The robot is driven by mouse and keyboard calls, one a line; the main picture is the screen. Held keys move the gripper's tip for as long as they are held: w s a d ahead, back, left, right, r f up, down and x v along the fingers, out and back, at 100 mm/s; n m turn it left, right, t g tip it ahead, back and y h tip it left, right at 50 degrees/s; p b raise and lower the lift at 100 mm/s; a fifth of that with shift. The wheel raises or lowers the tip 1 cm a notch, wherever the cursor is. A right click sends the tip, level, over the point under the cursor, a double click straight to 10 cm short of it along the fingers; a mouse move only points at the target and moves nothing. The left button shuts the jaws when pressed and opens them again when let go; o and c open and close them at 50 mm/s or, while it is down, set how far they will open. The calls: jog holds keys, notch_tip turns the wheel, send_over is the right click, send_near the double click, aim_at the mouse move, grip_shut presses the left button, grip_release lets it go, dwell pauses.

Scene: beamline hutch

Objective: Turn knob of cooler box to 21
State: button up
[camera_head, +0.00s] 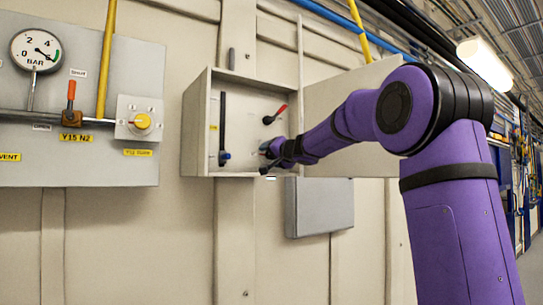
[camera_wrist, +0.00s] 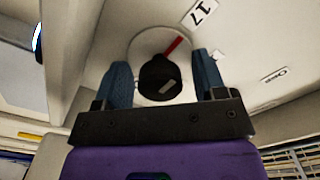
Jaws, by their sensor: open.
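An open grey box (camera_head: 194,125) is on the wall in the head view, its door swung to the right. I take it to be the cooler box. In the wrist view a round black knob (camera_wrist: 160,78) with a red pointer sits on a pale round plate. The pointer slants up and right, toward a label (camera_wrist: 200,12) reading 17. My gripper (camera_wrist: 163,72) is open, one blue finger on each side of the knob; contact cannot be told. In the head view my gripper (camera_head: 272,161) is at the box's lower right, mostly hiding what is behind it.
A black knob with a red lever (camera_head: 270,119) is higher in the box, and a dark vertical handle (camera_head: 223,130) is at its left. A closed grey box (camera_head: 320,207) hangs below.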

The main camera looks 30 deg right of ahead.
jog(key=c, duration=0.9)
